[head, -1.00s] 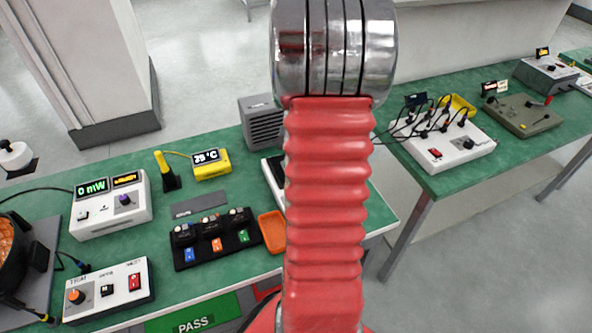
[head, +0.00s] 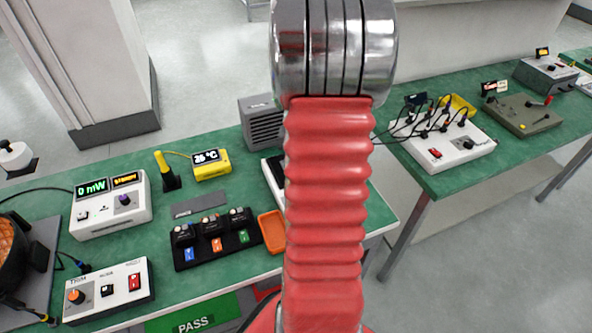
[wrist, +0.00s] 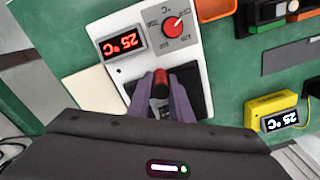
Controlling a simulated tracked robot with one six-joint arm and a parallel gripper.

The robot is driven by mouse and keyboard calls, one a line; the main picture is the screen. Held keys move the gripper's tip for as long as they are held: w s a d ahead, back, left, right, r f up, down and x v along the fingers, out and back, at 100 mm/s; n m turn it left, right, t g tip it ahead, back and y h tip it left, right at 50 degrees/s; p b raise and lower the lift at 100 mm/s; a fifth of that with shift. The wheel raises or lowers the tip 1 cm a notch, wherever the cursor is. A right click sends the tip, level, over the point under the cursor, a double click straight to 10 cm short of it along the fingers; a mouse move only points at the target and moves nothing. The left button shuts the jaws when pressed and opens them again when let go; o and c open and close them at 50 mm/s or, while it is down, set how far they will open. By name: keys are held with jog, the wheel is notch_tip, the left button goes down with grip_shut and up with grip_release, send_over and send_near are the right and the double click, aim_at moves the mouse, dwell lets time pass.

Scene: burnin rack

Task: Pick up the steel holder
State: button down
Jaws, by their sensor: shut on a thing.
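In the wrist view my gripper (wrist: 161,92) points down at a white device (wrist: 125,75) with a red knob and a red 25 °C display. Its two purple-grey fingers are shut on a small dark piece with a red top, which I take to be the steel holder (wrist: 162,78). The piece is between the fingers, over or on the device's black square plate (wrist: 203,82). Its lower part is hidden, so I cannot tell whether it touches the plate. In the head view my red arm hides the gripper, the holder and most of this device (head: 270,170).
A black tray (head: 186,262) with several small modules and an orange dish (head: 272,231) stand left of my arm. A yellow meter (head: 212,164) and a grey vented box (head: 262,121) stand behind. A second bench (head: 440,185) is at right, past a gap.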

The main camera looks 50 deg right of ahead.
jog(key=shift+r, duration=0.1)
notch_tip(320, 180, up, 10)
jog(key=shift+f, duration=0.1)
dwell(0.5)
dwell(0.5)
